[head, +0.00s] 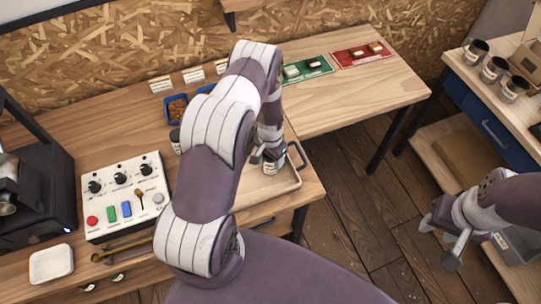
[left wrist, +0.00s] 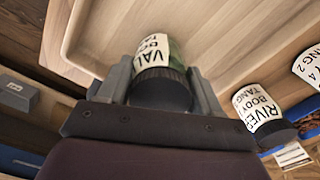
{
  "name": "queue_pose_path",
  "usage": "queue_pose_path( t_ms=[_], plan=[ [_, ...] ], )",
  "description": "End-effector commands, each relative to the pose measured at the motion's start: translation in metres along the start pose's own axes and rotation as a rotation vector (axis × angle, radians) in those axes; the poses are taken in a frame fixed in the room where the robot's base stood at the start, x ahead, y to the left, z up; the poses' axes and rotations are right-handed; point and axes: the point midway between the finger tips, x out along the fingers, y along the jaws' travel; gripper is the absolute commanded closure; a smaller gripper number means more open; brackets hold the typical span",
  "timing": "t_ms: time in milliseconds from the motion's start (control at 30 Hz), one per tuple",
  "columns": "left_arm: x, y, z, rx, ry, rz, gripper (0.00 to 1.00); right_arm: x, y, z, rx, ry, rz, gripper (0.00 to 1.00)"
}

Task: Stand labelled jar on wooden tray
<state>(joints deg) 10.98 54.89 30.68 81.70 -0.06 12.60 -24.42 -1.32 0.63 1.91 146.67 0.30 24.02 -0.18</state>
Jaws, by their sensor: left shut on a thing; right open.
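My left gripper (head: 268,157) is shut on a labelled jar (head: 270,168) over the wooden tray (head: 284,188). In the left wrist view the jar (left wrist: 157,50) has a dark lid (left wrist: 160,90) and a white label starting "VAL", and my left gripper (left wrist: 160,80) has a finger on each side of it. The pale tray (left wrist: 95,30) with its raised rim lies behind the jar. I cannot tell whether the jar's base touches the tray floor. My right gripper (head: 447,232) is open and empty over the floor at the right.
A "RIVER" jar (left wrist: 258,108) and another labelled jar stand beside the tray. A control box (head: 125,195), a blue bean tray (head: 177,108), a green mat (head: 306,68) and a red mat (head: 361,54) are on the bench.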

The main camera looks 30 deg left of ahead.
Motion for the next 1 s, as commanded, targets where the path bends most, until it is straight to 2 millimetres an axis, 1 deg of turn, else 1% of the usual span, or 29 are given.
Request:
queue_pose_path(
  t_ms=[167, 200, 267, 533, 600, 667, 767, 1000],
  plan=[
    [0.005, 0.0, 0.0, 0.0, 0.0, 0.0, 0.74, 0.005, 0.0, 0.001, 0.0, 0.0, 0.0, 0.57],
    [0.004, 0.0, 0.0, 0.0, -0.001, 0.0, 0.29, 0.004, 0.0, 0.001, 0.0, 0.0, 0.0, 0.57],
    [0.003, 0.0, 0.0, 0.0, -0.001, 0.0, 0.1, 0.004, 0.0, 0.001, 0.0, 0.0, 0.0, 0.57],
    [0.002, 0.0, 0.0, 0.0, -0.001, 0.0, 0.1, 0.003, 0.0, 0.0, 0.0, 0.0, 0.0, 0.57],
    [-0.003, 0.0, 0.0, 0.0, -0.001, 0.0, 0.1, -0.003, 0.0, 0.0, 0.0, 0.0, 0.0, 0.57],
    [-0.006, 0.0, 0.0, 0.0, 0.0, 0.0, 0.1, 0.003, 0.0, 0.0, 0.0, 0.001, 0.0, 0.57],
    [-0.025, 0.0, -0.001, 0.0, 0.004, -0.002, 0.1, 0.011, 0.0, 0.001, 0.0, 0.0, 0.0, 0.57],
    [-0.086, 0.0, -0.001, 0.0, 0.004, -0.002, 0.1, 0.028, 0.0, 0.003, 0.0, 0.0, 0.0, 0.57]
  ],
)
